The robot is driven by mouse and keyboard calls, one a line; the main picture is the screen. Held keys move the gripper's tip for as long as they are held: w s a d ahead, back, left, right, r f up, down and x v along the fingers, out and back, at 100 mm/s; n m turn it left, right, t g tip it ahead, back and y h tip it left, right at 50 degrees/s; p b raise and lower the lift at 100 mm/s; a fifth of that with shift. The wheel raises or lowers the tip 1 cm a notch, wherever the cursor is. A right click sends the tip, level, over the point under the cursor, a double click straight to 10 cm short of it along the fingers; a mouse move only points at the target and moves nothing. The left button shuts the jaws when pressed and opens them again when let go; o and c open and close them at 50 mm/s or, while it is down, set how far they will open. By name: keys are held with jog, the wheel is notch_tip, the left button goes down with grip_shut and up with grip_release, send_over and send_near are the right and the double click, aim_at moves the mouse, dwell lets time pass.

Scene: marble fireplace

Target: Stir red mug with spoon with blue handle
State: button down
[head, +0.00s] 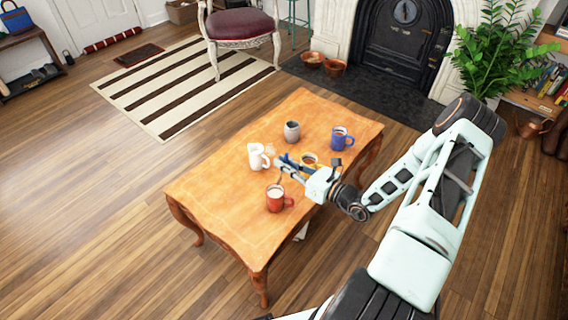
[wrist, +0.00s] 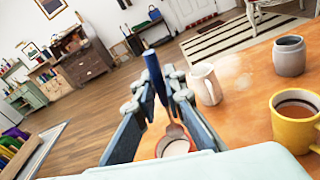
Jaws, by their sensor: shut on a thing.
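The red mug (head: 275,203) stands upright on the wooden table near its front edge, with pale liquid inside. In the wrist view only its rim and liquid (wrist: 175,148) show low between my fingers; the rest is hidden. My gripper (head: 284,164) is shut on the spoon, whose blue handle (wrist: 151,66) stands up between the fingertips (wrist: 156,92). The spoon's metal bowl (wrist: 174,130) points down and overlaps the mug's far rim in the wrist view. I cannot tell whether its tip is inside the mug or just above it.
The yellow mug is close beside my gripper, partly hidden in the head view. The table's left part is clear.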

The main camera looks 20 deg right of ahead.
aim_at(287, 155)
jog(key=shift+r, duration=0.1)
dwell(0.3)
notch_tip(287, 155, up, 4)
jog(key=p, duration=0.3)
dwell(0.5)
